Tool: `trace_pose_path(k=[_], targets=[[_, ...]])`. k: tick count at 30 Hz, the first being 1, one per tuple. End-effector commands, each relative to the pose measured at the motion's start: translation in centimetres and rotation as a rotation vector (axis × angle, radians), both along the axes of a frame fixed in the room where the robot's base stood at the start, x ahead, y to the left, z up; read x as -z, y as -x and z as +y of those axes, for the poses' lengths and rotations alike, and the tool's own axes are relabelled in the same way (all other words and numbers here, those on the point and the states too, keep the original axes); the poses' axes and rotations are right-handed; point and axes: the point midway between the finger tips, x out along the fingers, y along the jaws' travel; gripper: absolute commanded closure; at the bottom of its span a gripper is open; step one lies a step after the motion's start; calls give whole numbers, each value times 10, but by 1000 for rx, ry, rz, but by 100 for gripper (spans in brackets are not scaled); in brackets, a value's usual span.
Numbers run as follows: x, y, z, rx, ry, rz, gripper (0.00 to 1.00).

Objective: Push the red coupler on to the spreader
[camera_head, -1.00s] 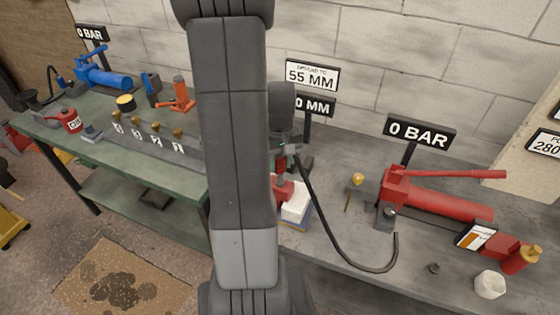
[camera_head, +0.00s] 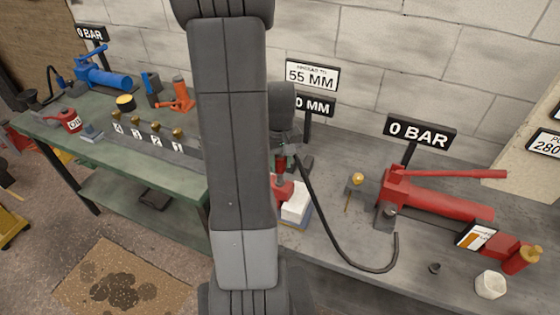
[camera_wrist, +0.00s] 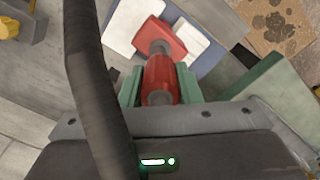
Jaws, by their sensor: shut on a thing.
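The red coupler (camera_wrist: 160,76) is a short red cylinder on the end of the black hose (camera_wrist: 95,80). My gripper (camera_wrist: 159,88) is shut on it, with green fingers on both sides. Just past the coupler, in line with it, is the grey stub of the red spreader (camera_wrist: 164,38). I cannot tell whether coupler and stub touch. In the head view, my gripper (camera_head: 284,146) is above the spreader (camera_head: 284,190), partly behind my arm. The coupler (camera_head: 281,163) hangs upright below it, over the spreader.
The spreader rests by a white block (camera_head: 296,203). The hose (camera_head: 327,222) loops right toward a red hand pump (camera_head: 440,198) with a "0 BAR" sign (camera_head: 420,132). A brass-topped fitting (camera_head: 357,180) stands between. A green bench (camera_head: 110,156) is at left.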

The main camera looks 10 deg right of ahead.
Motion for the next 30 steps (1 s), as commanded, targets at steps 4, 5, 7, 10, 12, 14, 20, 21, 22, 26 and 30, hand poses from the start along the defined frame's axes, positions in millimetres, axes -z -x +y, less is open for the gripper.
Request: trace_pose_path(k=[4,5,7,10,12,14,20,21,22,26,30], targets=[[4,0,0,0,0,0,96],[5,0,0,0,0,0,96],[7,0,0,0,0,0,96],[9,0,0,0,0,0,96],[11,0,0,0,0,0,96],[12,0,0,0,0,0,96],[17,0,0,0,0,0,96],[18,0,0,0,0,0,96],[19,0,0,0,0,0,96],[23,0,0,0,0,0,96],[26,0,0,0,0,0,96]])
